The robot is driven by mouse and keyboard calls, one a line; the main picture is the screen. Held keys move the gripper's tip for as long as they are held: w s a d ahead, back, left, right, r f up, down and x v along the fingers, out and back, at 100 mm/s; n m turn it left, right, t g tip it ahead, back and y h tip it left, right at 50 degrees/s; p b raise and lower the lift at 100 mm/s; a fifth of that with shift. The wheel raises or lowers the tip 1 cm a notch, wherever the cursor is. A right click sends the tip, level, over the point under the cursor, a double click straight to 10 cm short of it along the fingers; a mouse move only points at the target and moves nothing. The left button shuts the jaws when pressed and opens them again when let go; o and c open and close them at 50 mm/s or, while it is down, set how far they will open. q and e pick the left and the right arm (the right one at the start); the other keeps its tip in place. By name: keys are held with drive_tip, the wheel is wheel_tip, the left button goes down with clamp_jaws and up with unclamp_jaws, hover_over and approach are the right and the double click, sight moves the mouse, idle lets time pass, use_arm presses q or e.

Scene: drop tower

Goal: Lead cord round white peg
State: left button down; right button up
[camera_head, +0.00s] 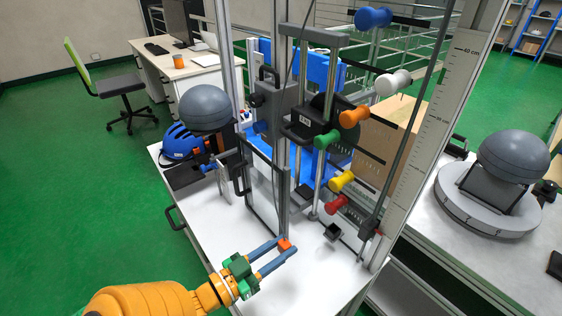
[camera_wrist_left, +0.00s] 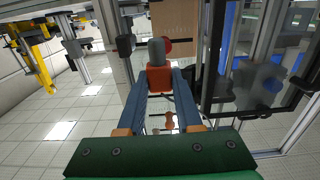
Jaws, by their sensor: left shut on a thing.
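The white peg (camera_head: 393,82) sticks out high on the tower's right side, between the blue and orange pegs. My left gripper (camera_head: 280,250) is low over the white table top, well below and left of the white peg. Its blue fingers are shut on a small orange-red block, seen between the tips in the left wrist view (camera_wrist_left: 160,78). A grey rounded piece (camera_wrist_left: 156,50) shows just beyond the block. I cannot make out a cord running from the block. My right gripper is not in view.
Other pegs are blue (camera_head: 373,18), orange (camera_head: 354,116), green (camera_head: 327,139), yellow (camera_head: 341,180) and red (camera_head: 336,204). A clear-panelled door (camera_head: 262,190) and uprights stand close beyond my left gripper. A blue helmet (camera_head: 181,143) lies at the table's left.

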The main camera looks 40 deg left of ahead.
use_arm(q)
drive_tip(key=s+a+p, duration=0.1)
drive_tip(key=s, duration=0.6)
drive_tip(key=shift+s, duration=0.15)
